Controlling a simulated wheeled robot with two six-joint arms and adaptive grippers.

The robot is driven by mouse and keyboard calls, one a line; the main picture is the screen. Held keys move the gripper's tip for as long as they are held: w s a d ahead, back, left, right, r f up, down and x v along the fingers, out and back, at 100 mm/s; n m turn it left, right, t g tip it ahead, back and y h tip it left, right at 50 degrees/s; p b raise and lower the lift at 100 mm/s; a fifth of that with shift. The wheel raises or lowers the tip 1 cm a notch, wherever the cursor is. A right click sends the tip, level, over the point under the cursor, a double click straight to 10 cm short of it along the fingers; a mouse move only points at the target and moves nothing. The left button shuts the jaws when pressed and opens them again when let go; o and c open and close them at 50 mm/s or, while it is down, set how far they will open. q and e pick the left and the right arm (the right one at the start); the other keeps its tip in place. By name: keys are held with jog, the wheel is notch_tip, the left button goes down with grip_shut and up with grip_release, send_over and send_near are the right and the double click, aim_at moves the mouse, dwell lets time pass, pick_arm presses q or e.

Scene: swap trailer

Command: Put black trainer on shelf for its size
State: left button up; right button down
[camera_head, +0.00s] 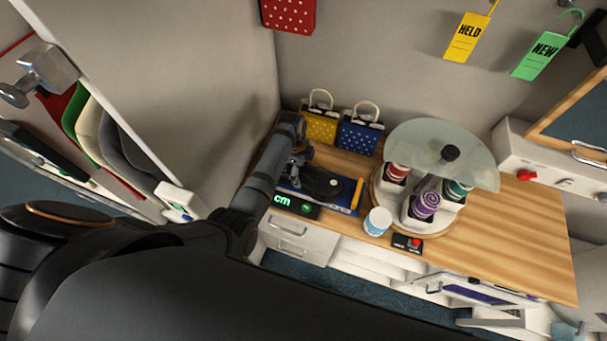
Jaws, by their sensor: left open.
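The black trainer (322,183) lies on a blue measuring board (345,203) on the wooden worktop. A small black display with green "cm" lettering (295,205) sits at the board's front edge. My left gripper (298,168) is open and points down over the left end of the trainer; its fingers are small and partly merge with the dark shoe, so I cannot tell whether they touch it. White open compartments (375,265) show under the worktop; I cannot read any size labels on them. My right gripper is not in view.
A round carousel with a glass top (440,150) holds several spools right of the board. Yellow (319,126) and blue (359,136) dotted bags stand behind. The worktop's right part is clear.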

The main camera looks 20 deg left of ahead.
pick_arm(q)
jog(key=shift+f, duration=0.25)
jog(key=c, duration=1.5)
jog(key=shift+c, duration=0.2)
